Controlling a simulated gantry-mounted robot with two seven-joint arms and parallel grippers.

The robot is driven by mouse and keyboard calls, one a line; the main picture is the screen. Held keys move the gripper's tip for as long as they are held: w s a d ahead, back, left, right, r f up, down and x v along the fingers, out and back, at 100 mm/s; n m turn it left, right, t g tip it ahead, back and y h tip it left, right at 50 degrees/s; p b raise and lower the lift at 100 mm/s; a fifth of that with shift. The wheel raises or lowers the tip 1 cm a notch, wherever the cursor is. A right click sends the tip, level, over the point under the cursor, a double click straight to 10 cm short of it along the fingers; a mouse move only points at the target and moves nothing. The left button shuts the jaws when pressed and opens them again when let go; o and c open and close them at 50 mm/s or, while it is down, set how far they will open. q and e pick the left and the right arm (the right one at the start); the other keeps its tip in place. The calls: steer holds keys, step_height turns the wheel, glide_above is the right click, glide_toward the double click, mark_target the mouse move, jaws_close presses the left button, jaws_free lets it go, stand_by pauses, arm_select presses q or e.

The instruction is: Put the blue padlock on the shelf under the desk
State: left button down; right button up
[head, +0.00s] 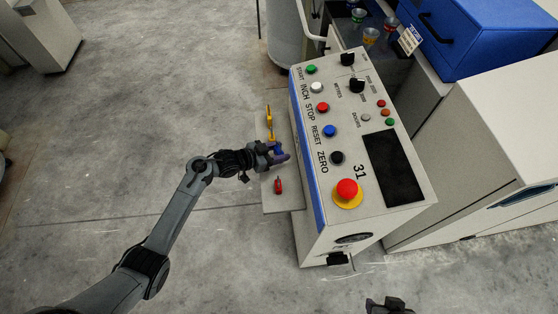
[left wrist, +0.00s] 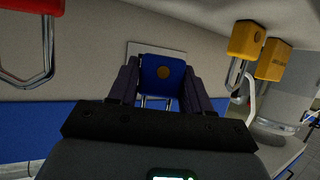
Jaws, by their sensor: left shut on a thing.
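The blue padlock (left wrist: 160,78) sits between the two fingers of my left gripper (left wrist: 155,92) in the left wrist view, with part of its metal shackle showing. The gripper is shut on it. In the head view, my left gripper (head: 283,153) is at the left side of the control console, over a pale ledge (head: 283,203); the padlock is mostly hidden there. A dark part at the bottom edge of the head view looks like my right gripper (head: 390,306); its jaws cannot be made out. I cannot identify a shelf under a desk for certain.
A red padlock (head: 278,186) and a yellow one (head: 270,118) flank my left gripper. The console (head: 350,222) carries buttons and a red stop knob (head: 347,189). A blue box (head: 490,35) and several small cans stand at the back right.

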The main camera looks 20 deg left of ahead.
arm_select(q)
steer(key=shift+f+b, duration=0.9)
steer(key=shift+f, duration=1.65)
steer(key=shift+w+f, duration=0.1)
steer(key=shift+c, duration=2.4)
jaws_free()
steer(key=shift+f, duration=0.1)
